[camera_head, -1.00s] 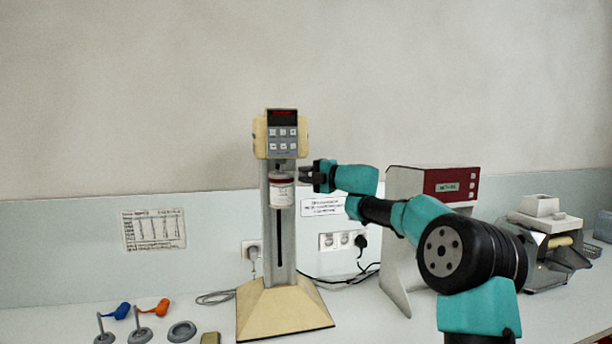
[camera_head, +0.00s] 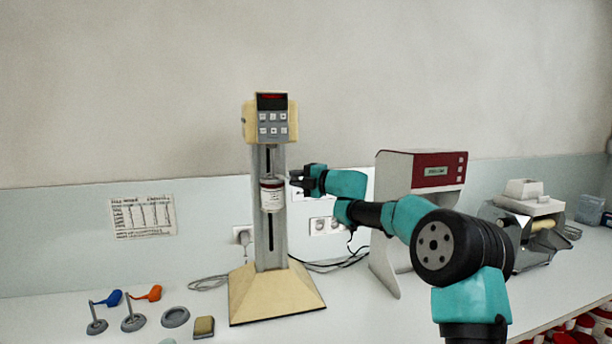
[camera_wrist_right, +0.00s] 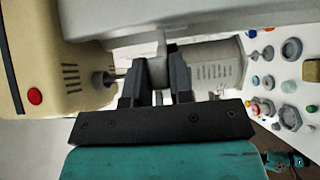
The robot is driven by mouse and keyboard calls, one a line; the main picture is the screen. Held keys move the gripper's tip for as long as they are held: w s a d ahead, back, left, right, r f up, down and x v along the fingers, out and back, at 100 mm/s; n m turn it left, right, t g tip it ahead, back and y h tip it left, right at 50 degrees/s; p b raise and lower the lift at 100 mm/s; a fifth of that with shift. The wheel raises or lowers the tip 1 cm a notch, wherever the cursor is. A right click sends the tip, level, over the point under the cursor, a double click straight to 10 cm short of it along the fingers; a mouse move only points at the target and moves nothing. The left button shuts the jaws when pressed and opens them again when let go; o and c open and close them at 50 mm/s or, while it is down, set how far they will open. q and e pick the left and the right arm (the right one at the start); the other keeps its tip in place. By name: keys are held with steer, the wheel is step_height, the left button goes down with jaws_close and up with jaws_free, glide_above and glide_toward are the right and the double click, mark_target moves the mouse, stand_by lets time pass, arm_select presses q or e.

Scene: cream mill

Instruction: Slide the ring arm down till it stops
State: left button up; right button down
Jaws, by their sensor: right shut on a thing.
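A cream mixing stand (camera_head: 275,292) has a grey column with a dark vertical slot. A white jar with a red band (camera_head: 272,198) sits at the column's front, partway down the slot, with open slot above and below it. My right gripper (camera_head: 294,180) is beside the jar's top on the right. In the right wrist view my right gripper (camera_wrist_right: 156,88) is shut on a small grey part, the ring arm (camera_wrist_right: 158,66), next to the pale jar (camera_wrist_right: 215,72). The ring itself is hard to make out. My left gripper is not in view.
The control head (camera_head: 265,118) tops the column. A red-and-white machine (camera_head: 420,185) stands behind my right arm. Small stands with blue and orange parts (camera_head: 133,310), a grey ring (camera_head: 175,317) and a yellow-brown block (camera_head: 204,327) lie left of the base. Cables run behind the stand.

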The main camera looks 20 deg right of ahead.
steer(key=c, duration=1)
jaws_free()
steer(key=v, duration=1.7)
steer(key=shift+s, duration=0.2)
steer(key=shift+d, duration=0.1)
steer(key=shift+d+f, duration=0.1)
